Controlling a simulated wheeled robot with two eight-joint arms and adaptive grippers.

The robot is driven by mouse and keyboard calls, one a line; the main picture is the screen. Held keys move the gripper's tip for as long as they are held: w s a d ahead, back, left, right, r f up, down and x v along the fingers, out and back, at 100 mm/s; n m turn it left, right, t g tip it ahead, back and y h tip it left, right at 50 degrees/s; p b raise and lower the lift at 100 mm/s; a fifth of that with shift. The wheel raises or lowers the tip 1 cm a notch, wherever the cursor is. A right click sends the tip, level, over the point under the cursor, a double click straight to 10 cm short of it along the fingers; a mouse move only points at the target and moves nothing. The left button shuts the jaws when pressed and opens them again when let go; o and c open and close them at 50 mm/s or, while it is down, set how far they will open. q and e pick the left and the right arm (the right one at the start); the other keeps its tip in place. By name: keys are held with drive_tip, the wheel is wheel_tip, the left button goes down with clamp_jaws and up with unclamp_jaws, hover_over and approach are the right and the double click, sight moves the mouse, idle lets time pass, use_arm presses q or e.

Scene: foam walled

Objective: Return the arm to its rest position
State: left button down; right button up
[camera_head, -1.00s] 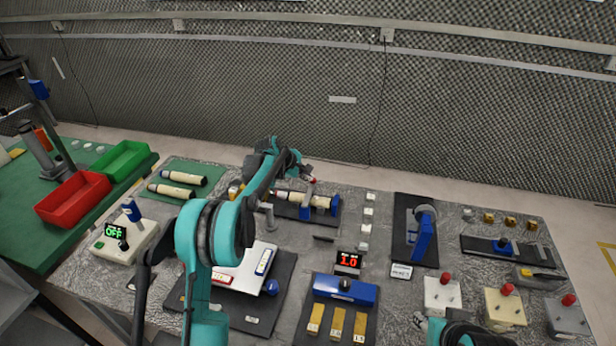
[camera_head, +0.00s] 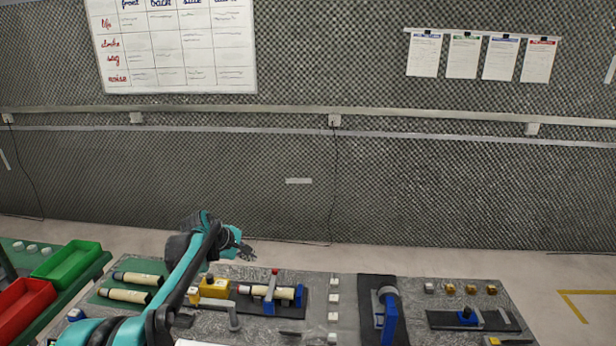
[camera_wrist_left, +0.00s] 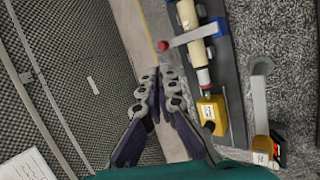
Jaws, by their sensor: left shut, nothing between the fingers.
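My left arm comes in from the lower left in the head view. Its gripper (camera_head: 246,253) is beyond the far edge of the workbench, above the floor strip by the wall. In the left wrist view my left gripper (camera_wrist_left: 160,75) shows its two fingers close together with nothing between them. It is apart from the cream cylinder (camera_head: 270,291) in its blue-ended fixture, which also shows in the wrist view (camera_wrist_left: 189,18). My right gripper is not in view.
A yellow block (camera_head: 214,288) and a grey bracket (camera_head: 222,309) stand near my forearm. Two cream cylinders lie on a green mat (camera_head: 112,303) to the left. Green (camera_head: 66,262) and red (camera_head: 22,305) bins are further left. A blue-and-grey fixture (camera_head: 387,310) stands right.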

use_arm(q)
drive_tip(key=s+d+r+m+y+b, duration=0.1)
drive_tip(key=s+d+r+m, duration=0.1)
drive_tip(key=s, duration=0.4)
drive_tip(key=s+d+r+m, duration=0.1)
drive_tip(key=s+d+m, duration=0.1)
drive_tip(key=s, duration=0.4)
drive_tip(key=s+f+m+y+b, duration=0.1)
drive_tip(key=s+f+m, duration=0.2)
drive_tip(key=s, duration=0.6)
drive_tip(key=s+f+m+y, duration=0.1)
drive_tip(key=s+f+m, duration=0.2)
drive_tip(key=s, duration=0.6)
drive_tip(key=s+d+f+m+b, duration=0.1)
drive_tip(key=s+f+m, duration=0.2)
drive_tip(key=s, duration=0.6)
drive_tip(key=shift+s+f+m+t+y+b, duration=0.3)
drive_tip(key=shift+s+m+y+b, duration=0.1)
drive_tip(key=shift+m, duration=0.8)
